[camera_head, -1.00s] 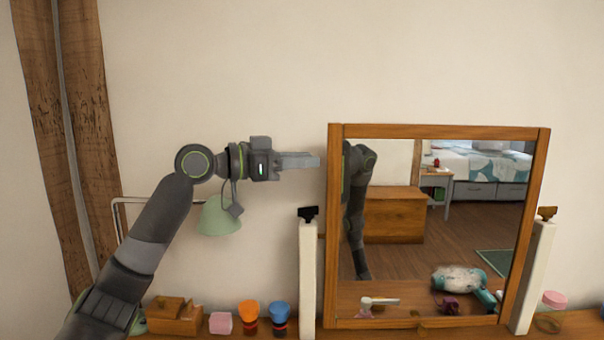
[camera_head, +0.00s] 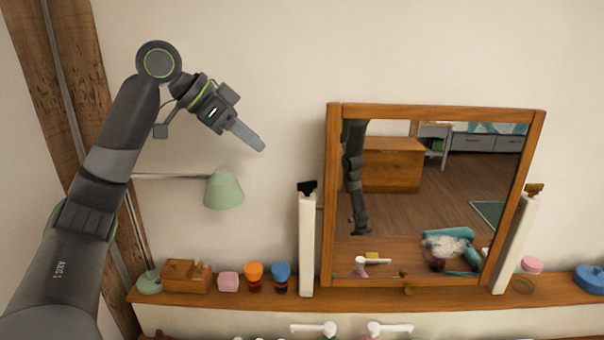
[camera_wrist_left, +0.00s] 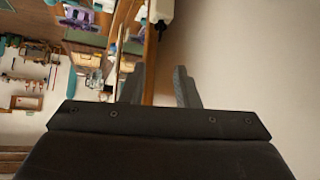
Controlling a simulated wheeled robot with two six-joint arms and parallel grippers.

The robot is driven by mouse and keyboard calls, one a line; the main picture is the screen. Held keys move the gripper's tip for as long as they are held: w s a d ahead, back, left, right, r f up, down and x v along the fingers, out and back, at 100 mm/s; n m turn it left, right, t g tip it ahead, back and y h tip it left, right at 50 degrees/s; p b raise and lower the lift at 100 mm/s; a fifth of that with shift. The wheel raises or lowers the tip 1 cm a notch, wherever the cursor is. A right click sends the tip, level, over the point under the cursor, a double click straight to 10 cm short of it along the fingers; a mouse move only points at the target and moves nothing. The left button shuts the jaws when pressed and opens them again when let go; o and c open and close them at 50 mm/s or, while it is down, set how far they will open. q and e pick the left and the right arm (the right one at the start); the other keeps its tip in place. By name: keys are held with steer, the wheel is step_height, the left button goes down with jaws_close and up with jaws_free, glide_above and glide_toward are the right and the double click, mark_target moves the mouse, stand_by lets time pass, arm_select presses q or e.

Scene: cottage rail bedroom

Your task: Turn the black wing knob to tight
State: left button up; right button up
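The black wing knob (camera_head: 307,187) sits on top of the white left post (camera_head: 307,245) beside the mirror. A brown knob (camera_head: 534,189) sits on the right post (camera_head: 516,245). My left gripper (camera_head: 262,147) is in the air in front of the wall, up and left of the black knob and apart from it, pointing down to the right. In the left wrist view its two fingers (camera_wrist_left: 158,88) stand apart with nothing between them. A small dark piece by a white post shows there, too unclear to name surely. My right gripper is not in view.
The wood-framed mirror (camera_head: 333,200) stands between the posts and reflects my arm. A green lamp (camera_head: 223,190) hangs below my left gripper. A wooden box (camera_head: 185,276), a pink block (camera_head: 228,282), and orange (camera_head: 254,277) and blue (camera_head: 281,278) jars line the shelf left of the post.

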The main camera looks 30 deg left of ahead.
mark_target(307, 188)
arm_select(q)
steer(key=p+x, duration=0.3)
steer(key=x, duration=1.1)
steer(key=shift+w+d+f, duration=0.2)
steer(key=shift+d, duration=0.05)
jaws_close()
